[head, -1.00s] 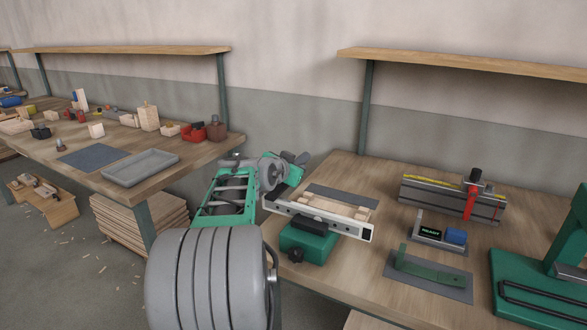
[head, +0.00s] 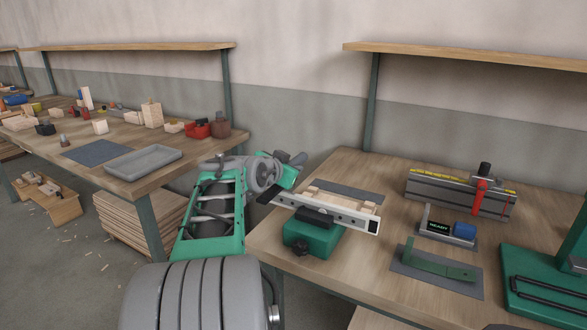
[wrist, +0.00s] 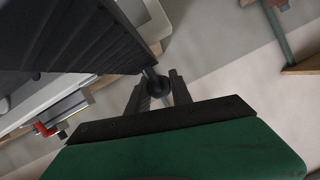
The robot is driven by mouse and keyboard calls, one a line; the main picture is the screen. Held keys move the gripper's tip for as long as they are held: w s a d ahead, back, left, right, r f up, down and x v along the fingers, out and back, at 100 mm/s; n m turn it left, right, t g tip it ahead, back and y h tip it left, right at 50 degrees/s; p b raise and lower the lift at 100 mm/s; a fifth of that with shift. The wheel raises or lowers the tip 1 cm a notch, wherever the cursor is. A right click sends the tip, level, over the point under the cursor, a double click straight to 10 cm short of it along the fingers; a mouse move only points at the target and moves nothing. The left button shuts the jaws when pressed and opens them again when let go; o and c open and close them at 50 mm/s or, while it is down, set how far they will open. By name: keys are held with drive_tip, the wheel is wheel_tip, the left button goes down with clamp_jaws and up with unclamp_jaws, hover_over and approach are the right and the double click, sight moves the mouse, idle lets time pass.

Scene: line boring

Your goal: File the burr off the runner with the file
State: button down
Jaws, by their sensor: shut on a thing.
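The pale metal runner (head: 345,220), a long bar with holes, lies across the green vise (head: 312,238) at the front left of the right bench. My gripper (wrist: 160,90) is shut on the file, with a dark round end of it between the fingers. A broad, dark, ribbed surface, which looks like the file (wrist: 60,40), fills the upper left of the wrist view. In the head view the dark file (head: 267,194) shows by the runner's left end, just below my wrist. I cannot tell whether it touches the runner. The burr cannot be made out.
Light wooden pieces (head: 366,205) lie behind the runner. A grey tray (head: 143,162) sits on the left bench.

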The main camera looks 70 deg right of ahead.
drive_tip(key=shift+w+a, duration=0.15)
drive_tip(key=shift+a, duration=0.75)
drive_tip(key=shift+d+r, duration=0.1)
drive_tip(key=shift+r, duration=0.6)
drive_tip(key=shift+s+b, duration=0.6)
drive_tip(key=shift+s, duration=0.4)
